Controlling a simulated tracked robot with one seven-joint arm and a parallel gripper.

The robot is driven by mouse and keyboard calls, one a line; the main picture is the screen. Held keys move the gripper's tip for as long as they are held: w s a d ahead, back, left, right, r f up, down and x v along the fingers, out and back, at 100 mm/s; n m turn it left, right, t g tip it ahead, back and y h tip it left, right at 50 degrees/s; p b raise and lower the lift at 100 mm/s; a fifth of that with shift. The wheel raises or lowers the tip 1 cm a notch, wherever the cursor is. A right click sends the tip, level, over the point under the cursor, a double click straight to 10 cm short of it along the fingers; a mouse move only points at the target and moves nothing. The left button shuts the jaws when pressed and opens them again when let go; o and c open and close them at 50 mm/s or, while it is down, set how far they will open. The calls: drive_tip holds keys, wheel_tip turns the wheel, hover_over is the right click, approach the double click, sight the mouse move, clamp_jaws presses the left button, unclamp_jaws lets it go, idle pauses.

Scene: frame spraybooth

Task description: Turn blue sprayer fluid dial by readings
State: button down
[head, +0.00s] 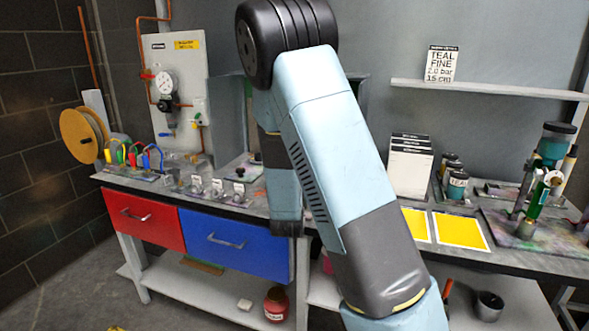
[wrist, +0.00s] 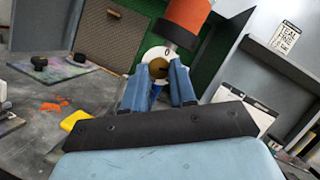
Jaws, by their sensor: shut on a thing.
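In the wrist view, a brass knob (wrist: 157,69) sits in front of a white round dial (wrist: 166,50) with a "0" at its top. My gripper (wrist: 159,72) has one finger on each side of the knob and is shut on it. A small blue part of the sprayer (wrist: 156,92) shows between the fingers. An orange cup with a dark band (wrist: 187,14) stands just above the dial. Most of the sprayer is hidden by my gripper. In the head view my arm hides the gripper and the sprayer.
A pressure gauge (head: 166,82) hangs on the left panel. A card reading "TEAL FINE 2.0 bar 15 cm" (head: 441,63) stands on the shelf (head: 480,90). A green sprayer (head: 533,208) stands at the right. Yellow panels (head: 461,231) lie on the bench. A yellow block (wrist: 74,120) lies left of my gripper.

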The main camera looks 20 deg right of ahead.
drive_tip(key=shift+a+r+n+y, duration=0.2)
drive_tip(key=shift+n+y, duration=0.4)
drive_tip(key=shift+n, duration=0.5)
drive_tip(key=shift+w, duration=0.1)
drive_tip(key=c, duration=1.2)
unclamp_jaws()
drive_tip(key=shift+a+f, duration=0.1)
drive_tip(key=shift+o, duration=1.4)
drive_tip(key=shift+d, duration=0.2)
